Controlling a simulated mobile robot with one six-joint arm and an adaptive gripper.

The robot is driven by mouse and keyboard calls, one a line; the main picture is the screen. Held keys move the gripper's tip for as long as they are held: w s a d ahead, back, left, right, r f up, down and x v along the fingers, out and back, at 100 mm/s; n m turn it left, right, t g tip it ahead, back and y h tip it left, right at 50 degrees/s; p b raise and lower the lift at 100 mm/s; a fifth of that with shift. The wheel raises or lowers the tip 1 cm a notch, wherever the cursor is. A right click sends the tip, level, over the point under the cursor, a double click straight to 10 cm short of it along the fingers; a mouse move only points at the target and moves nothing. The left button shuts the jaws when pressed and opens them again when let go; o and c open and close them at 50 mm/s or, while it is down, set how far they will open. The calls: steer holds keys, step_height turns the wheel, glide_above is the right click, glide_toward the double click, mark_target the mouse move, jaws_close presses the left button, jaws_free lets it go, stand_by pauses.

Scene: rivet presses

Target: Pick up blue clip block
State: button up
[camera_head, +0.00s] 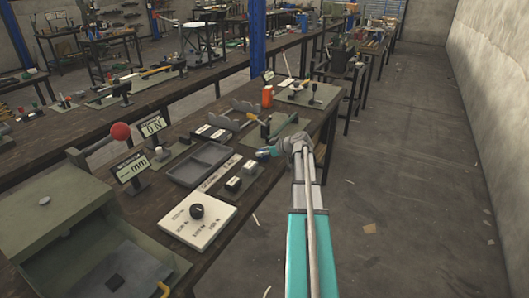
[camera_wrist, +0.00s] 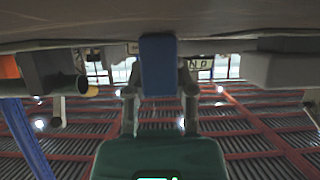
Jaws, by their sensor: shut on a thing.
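The blue clip block (camera_wrist: 158,65) shows in the wrist view as an upright blue piece between the two fingers of my gripper (camera_wrist: 160,88). The fingers are shut on it, one on each side. In the head view my gripper (camera_head: 274,152) is low over the near right edge of the workbench, and a small bit of blue shows at its tip. I cannot tell whether the block touches the bench or is clear of it. My gripper and wrist hide most of the block in the head view.
A grey tray (camera_head: 197,163), black and white blocks (camera_head: 233,184) and a white panel with a black knob (camera_head: 198,219) lie left of my gripper. An orange container (camera_head: 267,96) and a green press plate (camera_head: 285,125) stand behind. The floor aisle at right is mostly clear.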

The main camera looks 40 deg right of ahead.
steer(key=shift+r+p, duration=1.25)
steer(key=shift+r, duration=0.05)
jaws_close()
steer(key=s+a+r+p, duration=0.5)
steer(key=s+r+p, duration=0.5)
steer(key=s, duration=0.3)
steer(key=shift+a+r, duration=0.15)
